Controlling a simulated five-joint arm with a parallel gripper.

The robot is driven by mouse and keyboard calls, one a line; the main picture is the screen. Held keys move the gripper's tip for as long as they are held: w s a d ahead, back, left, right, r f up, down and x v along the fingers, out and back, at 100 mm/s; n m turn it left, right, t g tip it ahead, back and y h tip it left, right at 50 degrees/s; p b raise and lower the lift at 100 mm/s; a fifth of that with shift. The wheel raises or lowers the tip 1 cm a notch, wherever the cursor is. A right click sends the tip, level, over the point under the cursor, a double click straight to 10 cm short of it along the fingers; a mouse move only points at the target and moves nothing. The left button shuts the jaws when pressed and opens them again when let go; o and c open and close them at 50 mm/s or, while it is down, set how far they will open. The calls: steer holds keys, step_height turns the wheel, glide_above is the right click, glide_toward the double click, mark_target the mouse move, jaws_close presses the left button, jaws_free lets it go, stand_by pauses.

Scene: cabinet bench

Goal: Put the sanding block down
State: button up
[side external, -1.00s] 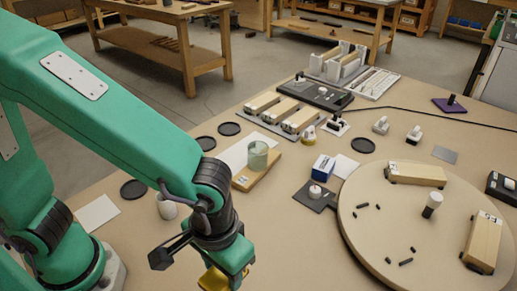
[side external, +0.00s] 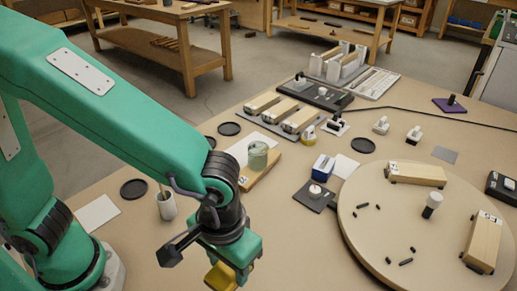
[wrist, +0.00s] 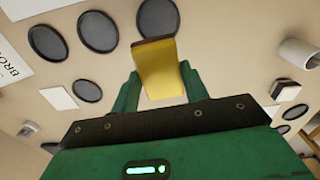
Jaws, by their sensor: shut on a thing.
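The sanding block is yellow with a dark brown edge. In the side view, the sanding block (side external: 220,277) shows at the bottom edge, partly hidden by the gripper. In the wrist view, the sanding block (wrist: 160,72) sits between the two green fingers. My gripper (side external: 234,268) is shut on it; in the wrist view, the gripper (wrist: 161,88) has one finger on each side of the block. I cannot tell whether the block's underside touches the bench.
Dark round discs (wrist: 97,31) lie flat on the bench near the block in the wrist view. A white cup (side external: 166,207) stands left of my gripper. A large round board (side external: 375,215) with wooden blocks fills the right. Bare bench lies between my gripper and the board.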

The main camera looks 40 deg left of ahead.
steer(key=w+a+r+n, duration=0.1)
steer(key=w+a+n, duration=0.35)
steer(key=w, duration=0.85)
steer(key=w+a+r+n, duration=0.1)
steer(key=w+a+n, duration=0.35)
steer(key=w, duration=0.85)
steer(key=w+a+n, duration=0.2)
steer(key=w+a, duration=0.2)
steer(key=a, duration=0.4)
steer(key=w+a+n, duration=0.3)
steer(key=w+a, duration=0.2)
steer(key=a, duration=0.3)
steer(key=w+a+f+n, duration=0.1)
steer(key=w+a+n, duration=0.2)
steer(key=a, duration=0.6)
steer(key=shift+w, duration=1.25)
steer(key=shift+a+f, duration=0.1)
steer(key=w+a+f, duration=0.1)
steer(key=a+f, duration=0.1)
steer(key=a, duration=0.1)
steer(key=w+a+f, duration=0.1)
steer(key=a+f, duration=0.1)
steer(key=a, duration=0.2)
steer(key=a+f, duration=0.3)
steer(key=a, duration=0.1)
steer(key=shift+w, duration=0.4)
